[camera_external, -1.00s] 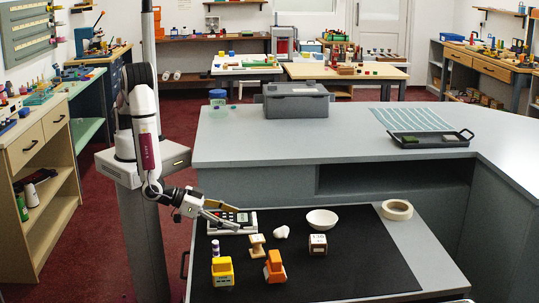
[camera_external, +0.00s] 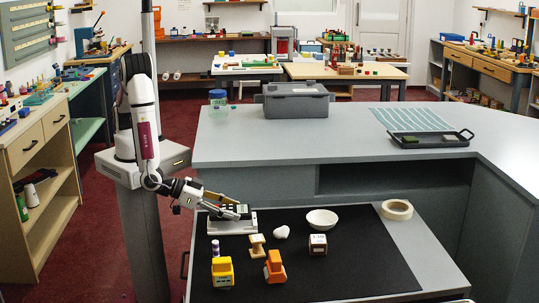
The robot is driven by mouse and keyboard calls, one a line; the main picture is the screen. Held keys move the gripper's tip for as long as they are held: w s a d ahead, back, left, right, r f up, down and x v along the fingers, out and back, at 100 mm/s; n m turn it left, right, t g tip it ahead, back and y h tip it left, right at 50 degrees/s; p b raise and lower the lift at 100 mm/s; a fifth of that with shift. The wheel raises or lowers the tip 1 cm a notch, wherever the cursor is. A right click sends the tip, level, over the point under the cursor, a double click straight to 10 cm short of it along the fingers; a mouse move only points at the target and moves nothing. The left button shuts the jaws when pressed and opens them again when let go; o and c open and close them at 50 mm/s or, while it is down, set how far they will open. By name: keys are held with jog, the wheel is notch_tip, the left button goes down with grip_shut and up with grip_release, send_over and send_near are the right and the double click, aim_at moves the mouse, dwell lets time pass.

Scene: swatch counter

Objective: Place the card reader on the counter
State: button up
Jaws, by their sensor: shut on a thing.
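The card reader (camera_external: 241,210) is a small dark device with a pale edge and a greenish face, at the left back of the black mat in the external view. My gripper (camera_external: 230,211) is shut on it from the left. Part of the reader is hidden by the fingers. A white and grey cradle-like base (camera_external: 236,228) lies directly below it on the mat; I cannot tell whether the two touch. The grey counter (camera_external: 300,140) is behind and higher than the mat, with a wide bare top.
The counter bears a grey box (camera_external: 296,100), blue-lidded jar (camera_external: 218,98) and dark tray (camera_external: 431,142).

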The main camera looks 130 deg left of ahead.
aim_at(231, 208)
jog(key=shift+r, duration=3.45)
jog(key=shift+r, duration=0.55)
notch_tip(231, 208, up, 20)
jog(key=a+n+g+y, duration=0.2)
jog(key=a, duration=2.1)
jog(key=s+a+n+g, duration=0.1)
jog(key=s+a, duration=0.4)
jog(key=a, duration=0.6)
jog(key=s+a+n+g, duration=0.1)
jog(key=s+a, duration=0.5)
jog(key=a, duration=0.6)
jog(key=shift+y, duration=0.4)
jog(key=shift+w+d+f, duration=0.1)
jog(key=shift+w+f, duration=0.05)
jog(key=shift+f, duration=1.1)
jog(key=shift+w+d+f, duration=0.1)
jog(key=shift+w+f, duration=0.05)
jog(key=shift+f, duration=1.1)
